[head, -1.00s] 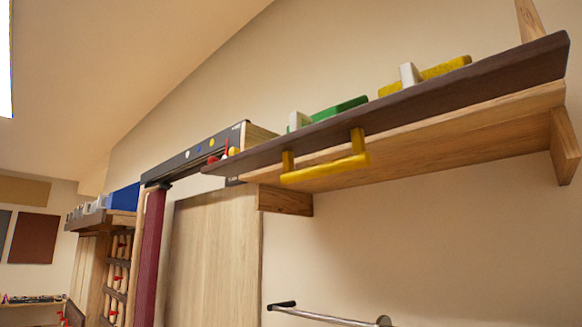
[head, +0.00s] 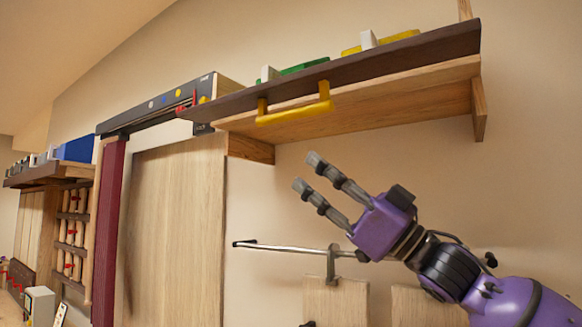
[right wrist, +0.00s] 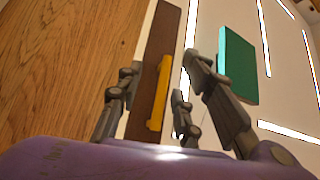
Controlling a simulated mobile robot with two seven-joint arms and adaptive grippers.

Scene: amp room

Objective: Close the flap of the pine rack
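The pine rack (head: 400,96) is a pale wooden shelf high on the wall. Its dark brown flap (head: 400,58) runs along the front and carries a yellow bar handle (head: 293,112). The flap leans out from the rack, with objects showing above its edge. My right gripper (head: 306,172) is below the handle, fingers apart and empty, pointing up and left. In the right wrist view, the handle (right wrist: 159,92) and flap (right wrist: 150,65) appear between the spread fingers (right wrist: 160,78), with no clear contact. My left gripper is out of view.
Above the flap's edge show a green object (head: 304,67), yellow pieces (head: 400,37) and white blocks (head: 368,40). A metal rail (head: 290,249) is on the wall below. A tall wooden panel (head: 175,230) stands left.

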